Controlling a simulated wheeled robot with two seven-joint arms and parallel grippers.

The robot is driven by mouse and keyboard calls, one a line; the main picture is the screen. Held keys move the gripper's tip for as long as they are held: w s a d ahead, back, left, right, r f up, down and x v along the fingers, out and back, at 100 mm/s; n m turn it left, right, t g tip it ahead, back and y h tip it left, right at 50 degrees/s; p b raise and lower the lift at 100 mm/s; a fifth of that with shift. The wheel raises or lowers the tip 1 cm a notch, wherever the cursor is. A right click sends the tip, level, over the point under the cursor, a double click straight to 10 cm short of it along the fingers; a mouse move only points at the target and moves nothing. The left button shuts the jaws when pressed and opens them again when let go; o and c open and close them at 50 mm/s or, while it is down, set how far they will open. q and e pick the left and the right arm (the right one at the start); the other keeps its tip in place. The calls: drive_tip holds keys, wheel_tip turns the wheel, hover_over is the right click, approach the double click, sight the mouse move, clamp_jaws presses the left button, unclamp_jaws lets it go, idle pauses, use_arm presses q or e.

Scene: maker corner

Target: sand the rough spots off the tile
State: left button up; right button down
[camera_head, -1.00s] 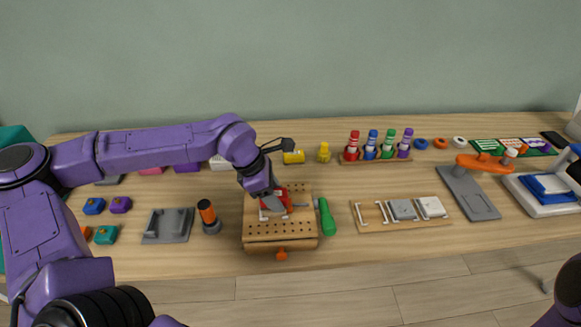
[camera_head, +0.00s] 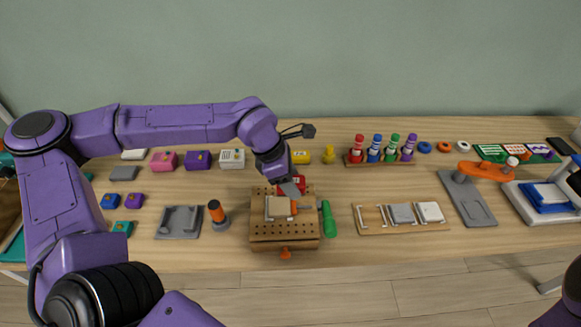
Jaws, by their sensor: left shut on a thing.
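The pale beige tile (camera_head: 277,208) lies on the wooden peg-hole bench block (camera_head: 285,231), with a small orange piece (camera_head: 293,207) at its right side. Rough spots on it are too small to make out. My left gripper (camera_head: 291,188) points down over the back part of the block, just behind the tile. It is shut on a red block (camera_head: 300,183), partly hidden by the fingers. Whether the red block touches the bench block is unclear. My right gripper is not in view.
A green-handled tool (camera_head: 328,219) lies right of the bench block, and an orange-topped cylinder (camera_head: 216,213) stands to its left. Several coloured bottles (camera_head: 375,149) stand behind. The front table strip is clear.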

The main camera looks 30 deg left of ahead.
use_arm(q)
drive_tip(key=shift+s+r+p, duration=0.1)
drive_tip(key=shift+r+p, duration=0.5)
drive_tip(key=shift+r, duration=0.35)
drive_tip(key=shift+f, duration=0.15)
